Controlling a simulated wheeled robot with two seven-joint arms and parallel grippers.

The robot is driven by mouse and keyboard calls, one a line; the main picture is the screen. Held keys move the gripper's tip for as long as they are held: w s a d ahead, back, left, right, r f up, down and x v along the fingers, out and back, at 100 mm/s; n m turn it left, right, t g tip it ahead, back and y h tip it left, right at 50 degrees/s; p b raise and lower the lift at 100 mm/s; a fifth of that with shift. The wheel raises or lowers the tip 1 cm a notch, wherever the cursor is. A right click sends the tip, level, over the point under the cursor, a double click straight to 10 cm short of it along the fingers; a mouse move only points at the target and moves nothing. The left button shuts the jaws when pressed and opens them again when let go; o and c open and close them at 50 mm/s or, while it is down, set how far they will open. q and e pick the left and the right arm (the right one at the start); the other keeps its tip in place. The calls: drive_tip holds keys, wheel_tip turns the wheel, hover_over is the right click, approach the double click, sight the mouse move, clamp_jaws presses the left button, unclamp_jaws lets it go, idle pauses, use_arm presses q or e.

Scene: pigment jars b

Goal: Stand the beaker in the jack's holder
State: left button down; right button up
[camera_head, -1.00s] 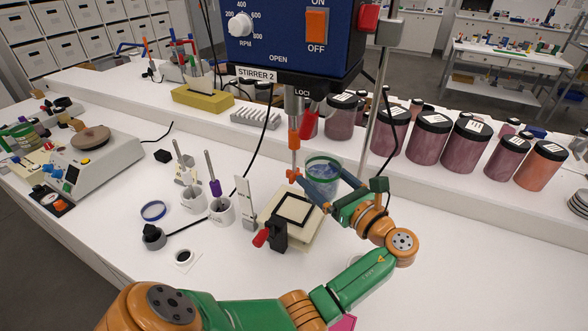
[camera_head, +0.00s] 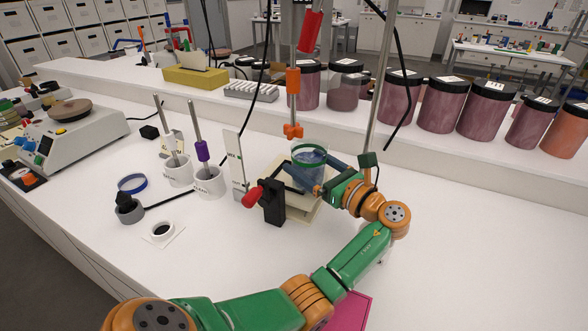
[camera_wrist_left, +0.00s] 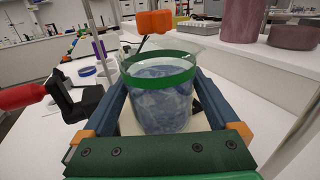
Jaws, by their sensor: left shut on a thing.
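The clear beaker (camera_head: 309,172) has a green band and holds bluish liquid. It stands upright over the top of the cream jack (camera_head: 299,212). My left gripper (camera_head: 312,186) is shut on the beaker, with one blue finger on each side. In the left wrist view the beaker (camera_wrist_left: 160,98) fills the space between the fingers. The beaker and fingers hide most of the jack's dark square holder. I cannot tell whether the beaker's base touches it. My right gripper is not in view.
The stirrer's orange paddle (camera_head: 292,131) hangs just behind and above the beaker. A black clamp with a red knob (camera_head: 252,197) is at the jack's front left. White mugs (camera_head: 209,183) stand further left. Large pigment jars (camera_head: 441,106) line the back shelf. The right tabletop is clear.

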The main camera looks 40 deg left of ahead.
use_arm(q)
drive_tip(key=shift+a, duration=0.85)
drive_tip(key=a+b, duration=0.2)
drive_tip(key=shift+w+a+f, duration=0.15)
drive_tip(key=shift+w+a, duration=0.05)
drive_tip(key=shift+a, duration=0.2)
drive_tip(key=shift+a+f+b, duration=0.4)
drive_tip(key=shift+f+b, duration=0.25)
drive_tip(key=shift+b, duration=0.5)
drive_tip(key=shift+d+r+p, duration=0.1)
drive_tip(key=shift+r+p, duration=0.15)
drive_tip(key=shift+p, duration=0.05)
unclamp_jaws()
drive_tip(key=shift+w+f, duration=0.1)
drive_tip(key=shift+d+r, duration=0.2)
drive_tip(key=d+p, duration=0.1)
drive_tip(key=d, duration=0.1)
drive_tip(key=d+p, duration=0.1)
drive_tip(key=d, duration=0.1)
drive_tip(key=s+d+p, duration=0.1)
drive_tip(key=d, duration=0.1)
drive_tip(key=shift+d, duration=0.65)
drive_tip(key=shift+f, duration=0.1)
